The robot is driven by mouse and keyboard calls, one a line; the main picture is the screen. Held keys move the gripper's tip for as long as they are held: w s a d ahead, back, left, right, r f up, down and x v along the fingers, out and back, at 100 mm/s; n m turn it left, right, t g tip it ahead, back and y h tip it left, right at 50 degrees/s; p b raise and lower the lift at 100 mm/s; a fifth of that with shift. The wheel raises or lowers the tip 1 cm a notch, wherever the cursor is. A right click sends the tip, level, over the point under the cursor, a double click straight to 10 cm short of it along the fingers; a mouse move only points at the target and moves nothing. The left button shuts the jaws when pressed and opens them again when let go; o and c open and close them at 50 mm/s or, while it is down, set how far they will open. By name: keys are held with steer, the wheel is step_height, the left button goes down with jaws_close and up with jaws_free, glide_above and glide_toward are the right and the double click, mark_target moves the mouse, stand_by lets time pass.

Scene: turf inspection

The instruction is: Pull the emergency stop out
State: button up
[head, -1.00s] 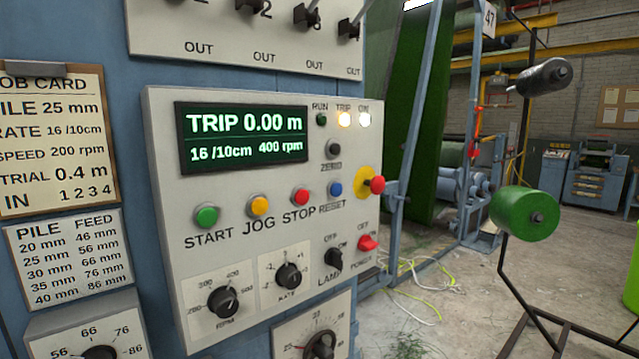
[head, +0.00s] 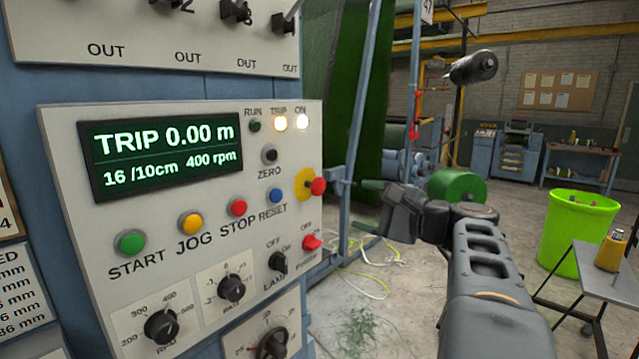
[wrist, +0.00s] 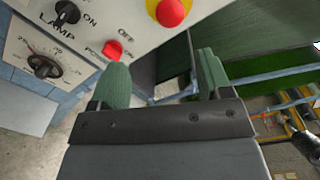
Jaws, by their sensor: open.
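The emergency stop (head: 318,186) is a red mushroom button on a yellow round base at the right edge of the grey control panel (head: 200,215). In the wrist view the emergency stop (wrist: 172,11) is at the top, beyond the fingertips. My gripper (head: 375,186) is to the right of the button in the head view, apart from it. In the wrist view my gripper (wrist: 162,70) shows two green fingers spread wide with nothing between them. The panel display reads TRIP 0.00 m, and the TRIP (head: 280,123) and ON lamps are lit.
The red power switch (head: 312,242) sits below the emergency stop, close to the left finger in the wrist view. RESET (head: 276,195) and STOP (head: 238,207) buttons are to its left. A green bin (head: 577,235) and small table (head: 605,268) stand at right.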

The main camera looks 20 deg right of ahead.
mark_target(322, 188)
steer(key=p+x, duration=0.1)
steer(key=x, duration=0.3)
steer(key=r+p+x, duration=0.1)
steer(key=x, duration=0.2)
steer(key=p+x, duration=0.1)
steer(key=x, duration=0.3)
steer(key=shift+w+d+r, duration=0.15)
steer(key=shift+w+r, duration=0.1)
steer(key=shift+w, duration=0.15)
steer(key=shift+p+x, duration=0.4)
steer(key=shift+x, duration=0.45)
steer(key=shift+f, duration=0.1)
steer(key=c, duration=1.3)
steer(key=shift+s+d+f+b, duration=0.2)
steer(key=shift+s+b, duration=0.25)
steer(key=shift+b, duration=0.25)
steer(key=shift+s+d+b, duration=0.2)
steer(key=shift+s+b, duration=0.1)
steer(key=shift+s, duration=0.05)
steer(key=shift+r, duration=0.2)
steer(key=o, duration=1.3)
